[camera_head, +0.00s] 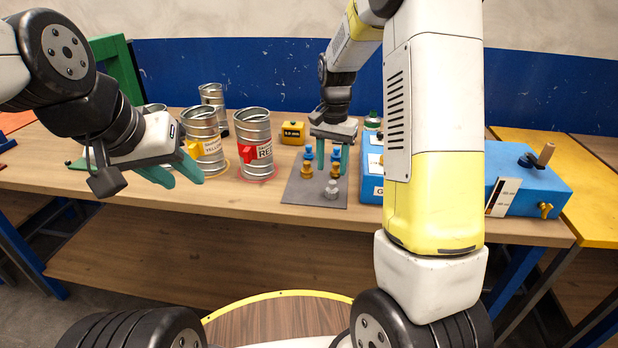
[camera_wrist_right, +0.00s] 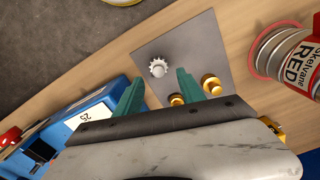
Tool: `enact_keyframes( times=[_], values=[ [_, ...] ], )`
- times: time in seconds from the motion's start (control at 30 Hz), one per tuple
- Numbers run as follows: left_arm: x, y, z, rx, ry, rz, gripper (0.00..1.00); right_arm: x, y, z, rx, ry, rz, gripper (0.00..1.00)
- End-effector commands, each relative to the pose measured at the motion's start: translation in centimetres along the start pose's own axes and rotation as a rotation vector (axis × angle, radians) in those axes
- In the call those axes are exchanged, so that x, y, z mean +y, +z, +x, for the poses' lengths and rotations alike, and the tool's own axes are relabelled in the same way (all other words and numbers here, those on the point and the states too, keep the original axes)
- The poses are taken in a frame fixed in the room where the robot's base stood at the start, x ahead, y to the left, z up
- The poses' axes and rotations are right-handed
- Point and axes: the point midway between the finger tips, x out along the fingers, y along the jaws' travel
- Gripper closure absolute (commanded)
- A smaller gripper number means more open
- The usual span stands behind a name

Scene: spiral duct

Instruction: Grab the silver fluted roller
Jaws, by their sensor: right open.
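The silver fluted roller (camera_head: 331,189) stands near the front edge of a grey mat (camera_head: 299,193) on the workbench. It also shows in the right wrist view (camera_wrist_right: 158,68), ahead of the fingertips and roughly between their lines. My right gripper (camera_head: 333,164) is open over the mat, behind the roller, with its green fingers among gold and blue rollers; the silver roller is not between them. In the right wrist view the open fingers (camera_wrist_right: 162,85) show nothing gripped. My left gripper (camera_head: 182,178) hangs at the left in front of the cans, apart from the roller; its jaw gap is unclear.
Gold rollers (camera_head: 306,172) and blue rollers (camera_head: 336,156) stand on the mat behind the silver one. A can marked red (camera_head: 254,131) stands left of the mat. A blue box (camera_head: 370,187) stands close on its right. The bench front edge is near the mat.

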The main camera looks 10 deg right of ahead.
Motion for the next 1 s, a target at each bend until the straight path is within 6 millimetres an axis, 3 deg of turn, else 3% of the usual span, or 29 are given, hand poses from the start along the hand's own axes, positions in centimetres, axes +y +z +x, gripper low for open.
enact_keyframes(
  times=[0.5,0.8,0.83,1.0],
  values=[
    [0.0,0.0,0.0,0.0,0.0,0.0,0.64,0.3,-0.1,6.7,-0.003,0.001,0.0,0.53],
    [0.0,0.0,0.0,0.0,0.0,0.0,0.64,0.3,-0.2,7.3,0.0,-0.001,0.0,0.53],
    [0.0,0.0,0.0,0.0,0.0,0.0,0.64,0.3,-0.2,7.3,0.0,-0.001,0.0,0.55],
    [0.0,0.0,0.0,0.0,0.0,0.0,0.64,0.3,-0.2,7.3,0.0,-0.001,0.0,0.89]
  ],
)
